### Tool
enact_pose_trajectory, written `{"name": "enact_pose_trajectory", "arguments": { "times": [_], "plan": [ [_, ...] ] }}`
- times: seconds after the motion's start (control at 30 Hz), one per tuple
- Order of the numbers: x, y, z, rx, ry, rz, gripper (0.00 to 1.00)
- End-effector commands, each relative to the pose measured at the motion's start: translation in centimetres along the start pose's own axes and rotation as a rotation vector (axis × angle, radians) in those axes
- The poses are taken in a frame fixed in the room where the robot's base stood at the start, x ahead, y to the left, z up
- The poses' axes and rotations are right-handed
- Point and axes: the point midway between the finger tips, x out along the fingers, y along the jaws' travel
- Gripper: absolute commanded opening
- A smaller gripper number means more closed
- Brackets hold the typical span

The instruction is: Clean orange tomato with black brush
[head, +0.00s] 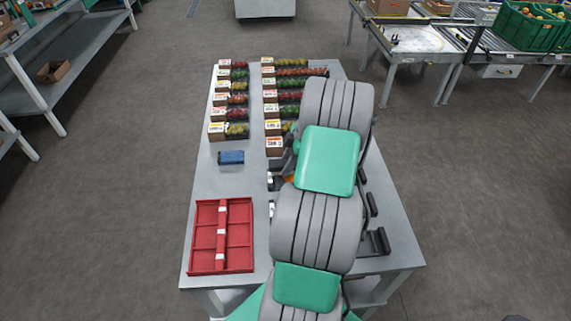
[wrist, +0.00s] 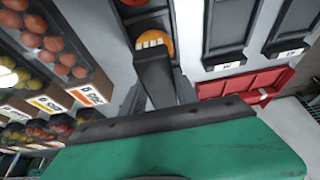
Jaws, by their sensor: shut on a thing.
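The orange tomato (wrist: 163,48) is at the upper middle of the wrist view, on a dark holder. In the head view only a sliver of orange (head: 289,180) shows at the left edge of my arm. The black brush (wrist: 157,75) has pale bristles at its far end, which appear to lie against the tomato. My gripper (wrist: 168,97) is shut on the brush; its fingers are hard to make out against the dark brush. In the head view my arm hides most of the gripper and brush.
Two rows of labelled tomato boxes (head: 237,131) stand at the table's back. A blue block (head: 231,158) lies left of my arm. A red compartmented tray (head: 193,245) is at front left. Black holders (head: 376,243) stand at right.

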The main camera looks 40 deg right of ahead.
Motion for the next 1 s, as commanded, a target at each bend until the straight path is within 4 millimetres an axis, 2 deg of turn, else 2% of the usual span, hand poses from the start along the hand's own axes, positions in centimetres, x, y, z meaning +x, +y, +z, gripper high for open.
{"name": "enact_pose_trajectory", "arguments": {
  "times": [0.63,1.0],
  "plan": [
    [-1.4,0.0,3.5,0.001,0.000,0.000,0.04],
    [-1.8,0.0,3.6,0.000,0.000,0.000,0.04]
  ]
}}
